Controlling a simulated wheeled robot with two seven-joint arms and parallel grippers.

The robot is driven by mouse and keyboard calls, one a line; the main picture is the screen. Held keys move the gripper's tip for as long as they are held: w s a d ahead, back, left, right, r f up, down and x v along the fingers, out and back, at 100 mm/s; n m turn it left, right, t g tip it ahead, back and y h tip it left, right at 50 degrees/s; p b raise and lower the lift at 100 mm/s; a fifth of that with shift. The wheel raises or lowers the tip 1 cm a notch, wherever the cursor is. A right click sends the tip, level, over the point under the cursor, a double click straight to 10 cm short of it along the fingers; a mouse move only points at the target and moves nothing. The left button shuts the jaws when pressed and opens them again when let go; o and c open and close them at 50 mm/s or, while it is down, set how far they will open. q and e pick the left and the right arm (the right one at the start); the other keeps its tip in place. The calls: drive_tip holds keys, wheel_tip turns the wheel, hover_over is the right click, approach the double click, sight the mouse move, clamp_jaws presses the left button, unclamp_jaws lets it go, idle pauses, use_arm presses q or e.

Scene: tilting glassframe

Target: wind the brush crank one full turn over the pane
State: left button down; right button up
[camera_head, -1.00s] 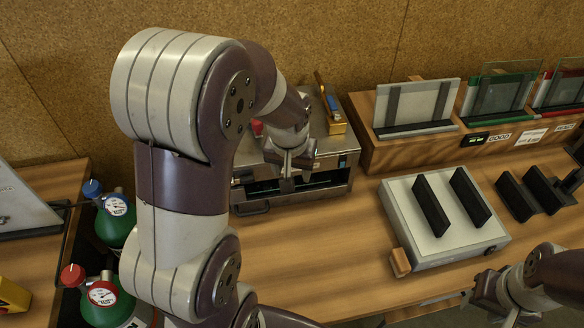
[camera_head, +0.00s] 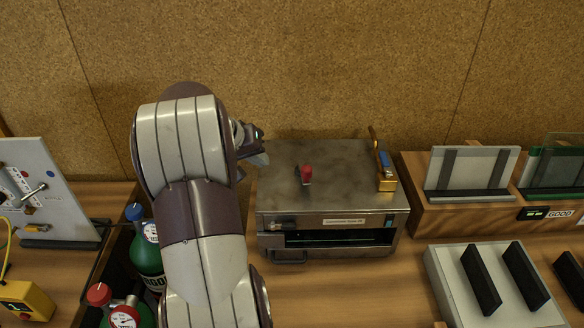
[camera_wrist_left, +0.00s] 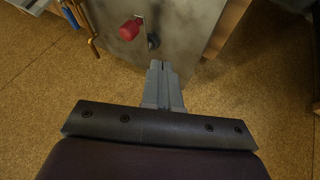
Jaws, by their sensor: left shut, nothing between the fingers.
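The brush crank's red knob (camera_head: 306,174) stands on the flat top of the metal washer box (camera_head: 335,160). In the left wrist view the red knob (camera_wrist_left: 130,28) shows with a small dark stub (camera_wrist_left: 153,41) beside it. My left gripper (camera_head: 262,152) is at the left back of the box, partly hidden behind my own arm. In the left wrist view its fingers (camera_wrist_left: 158,66) are shut and empty, pointing towards the box top, apart from the knob. The pane is not clearly seen; the box's front slot (camera_head: 335,238) is dark with a greenish line. My right gripper is out of view.
A brass holder with a blue item (camera_head: 385,172) sits at the box's right edge. A rack with panes (camera_head: 470,172) and a pale stand with black bars (camera_head: 490,285) are to the right. Gas bottles (camera_head: 147,250) and a panel (camera_head: 45,190) are at left.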

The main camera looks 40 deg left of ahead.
sight(305, 168)
use_arm(q)
drive_tip(key=p+x, duration=0.1)
drive_tip(key=x, duration=0.6)
drive_tip(key=shift+w+f+p, duration=0.1)
drive_tip(key=shift+f+p, duration=0.05)
drive_tip(key=shift+p, duration=0.25)
drive_tip(key=w+d+p, duration=0.2)
drive_tip(key=shift+w+f, duration=0.25)
drive_tip(key=shift+w, duration=0.1)
drive_tip(key=shift+w+d+f, duration=0.1)
drive_tip(key=shift+w+d, duration=0.15)
drive_tip(key=shift+d, duration=0.1)
drive_tip(key=shift+w+d+n, duration=0.1)
drive_tip(key=shift+d+n, duration=0.15)
drive_tip(key=shift+n, duration=0.05)
drive_tip(key=shift+w+d+n+y, duration=0.1)
drive_tip(key=shift+d+n+y, duration=0.1)
drive_tip(key=shift+n+y, duration=0.15)
